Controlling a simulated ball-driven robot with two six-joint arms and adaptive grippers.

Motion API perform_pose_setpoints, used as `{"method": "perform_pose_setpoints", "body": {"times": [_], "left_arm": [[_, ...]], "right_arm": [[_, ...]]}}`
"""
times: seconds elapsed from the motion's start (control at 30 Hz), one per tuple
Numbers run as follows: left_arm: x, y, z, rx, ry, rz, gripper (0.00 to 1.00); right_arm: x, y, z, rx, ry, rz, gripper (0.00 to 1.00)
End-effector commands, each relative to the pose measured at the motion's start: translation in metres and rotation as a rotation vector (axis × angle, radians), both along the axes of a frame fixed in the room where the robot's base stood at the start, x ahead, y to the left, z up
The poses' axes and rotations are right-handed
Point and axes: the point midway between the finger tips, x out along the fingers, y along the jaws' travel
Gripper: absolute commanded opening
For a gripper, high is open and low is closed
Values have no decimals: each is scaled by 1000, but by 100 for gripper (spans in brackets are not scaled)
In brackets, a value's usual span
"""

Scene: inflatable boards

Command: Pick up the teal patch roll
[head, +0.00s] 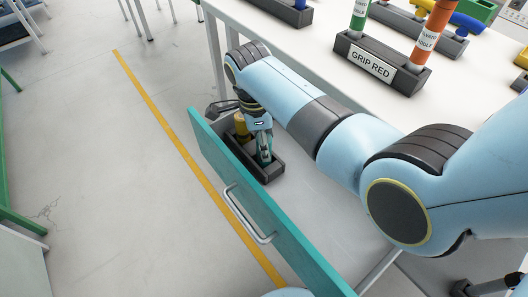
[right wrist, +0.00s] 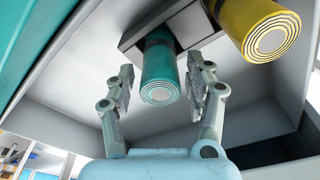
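The teal patch roll (right wrist: 160,68) shows in the right wrist view, its ringed end facing the camera and its far end at a grey holder (right wrist: 140,30). My right gripper (right wrist: 162,80) is open, with one finger on each side of the teal roll and visible gaps between fingers and roll. In the head view my right gripper (head: 258,140) points down into the open drawer, over the dark holder (head: 271,174). There the arm and gripper largely hide the teal roll. My left gripper is not in view.
A yellow roll (right wrist: 265,30) stands beside the teal one; it also shows in the head view (head: 241,126). The drawer's teal front (head: 215,155) with its handle stands near the gripper.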

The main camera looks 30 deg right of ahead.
Motion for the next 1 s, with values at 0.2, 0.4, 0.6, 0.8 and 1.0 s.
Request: {"method": "perform_pose_setpoints", "body": {"times": [0.2, 0.4, 0.6, 0.8, 1.0], "left_arm": [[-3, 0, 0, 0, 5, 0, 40], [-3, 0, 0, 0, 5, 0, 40], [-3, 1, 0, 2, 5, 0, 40], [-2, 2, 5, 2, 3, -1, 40], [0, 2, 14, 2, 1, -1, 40]], "right_arm": [[0, 0, 0, 0, 0, 0, 22], [0, 0, 0, 0, 0, 0, 4], [0, 0, 2, 1, 0, 0, 4], [1, 1, 19, 1, -3, 0, 4], [-7, -9, 48, -3, 1, -2, 4]]}}
